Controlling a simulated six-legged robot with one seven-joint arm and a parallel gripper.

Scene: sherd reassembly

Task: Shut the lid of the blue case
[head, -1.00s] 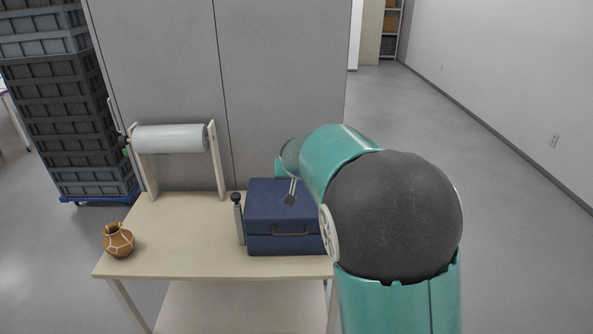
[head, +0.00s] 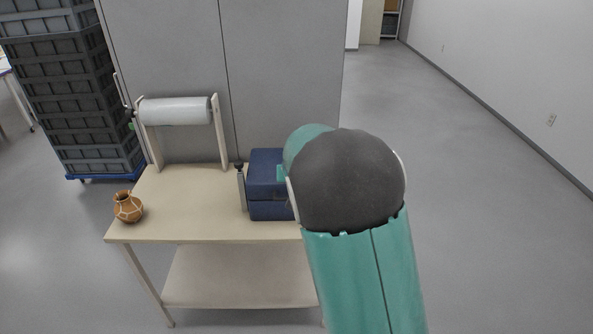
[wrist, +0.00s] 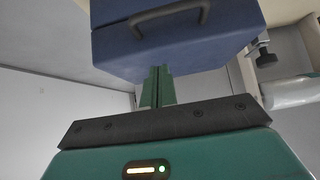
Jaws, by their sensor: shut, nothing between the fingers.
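The blue case (head: 266,178) stands on the table, its right part hidden behind my arm in the head view. Its lid lies down over the base, with a dark seam between them; I see no clear gap. In the wrist view the blue case (wrist: 190,50) fills the top, with its dark handle (wrist: 172,14) on the front. My gripper (wrist: 158,72) is shut and empty, its green fingers pointing at the case. Whether the fingertips touch the case I cannot tell. In the head view my gripper is mostly hidden by the arm.
A brown pot (head: 128,207) with pale lines stands at the table's left. A white roll on a wooden stand (head: 218,135) is at the back left. A dark-topped post (head: 240,188) stands just left of the case. The table (head: 185,215) is clear between pot and case.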

